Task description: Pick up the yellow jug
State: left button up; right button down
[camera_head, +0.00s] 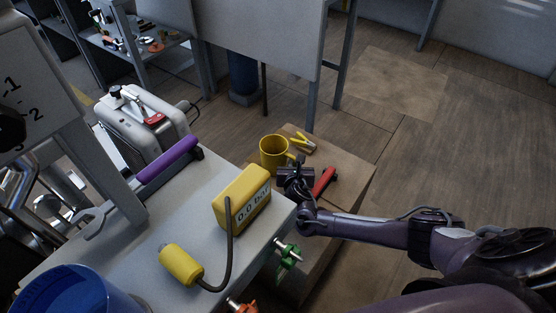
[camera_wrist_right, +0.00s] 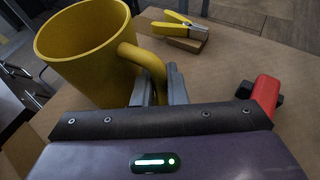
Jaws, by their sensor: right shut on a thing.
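The yellow jug (camera_head: 273,153) is a mug-like vessel with a side handle, at the far end of a brown surface beyond the grey table. In the right wrist view the jug (camera_wrist_right: 82,45) fills the upper left, slightly tilted in the picture, with its open rim up. My right gripper (camera_head: 291,172) is at the jug's handle, and its arm comes in from the right. In the right wrist view the two fingers (camera_wrist_right: 158,88) are closed around the lower part of the handle. Whether the jug's base touches the surface is hidden. My left gripper is not in view.
Yellow-handled pliers (camera_head: 302,142) and a red tool (camera_head: 323,182) lie on the brown surface (camera_head: 350,190) near the gripper. Open floor lies right.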

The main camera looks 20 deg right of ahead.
jog(key=shift+r, duration=0.15)
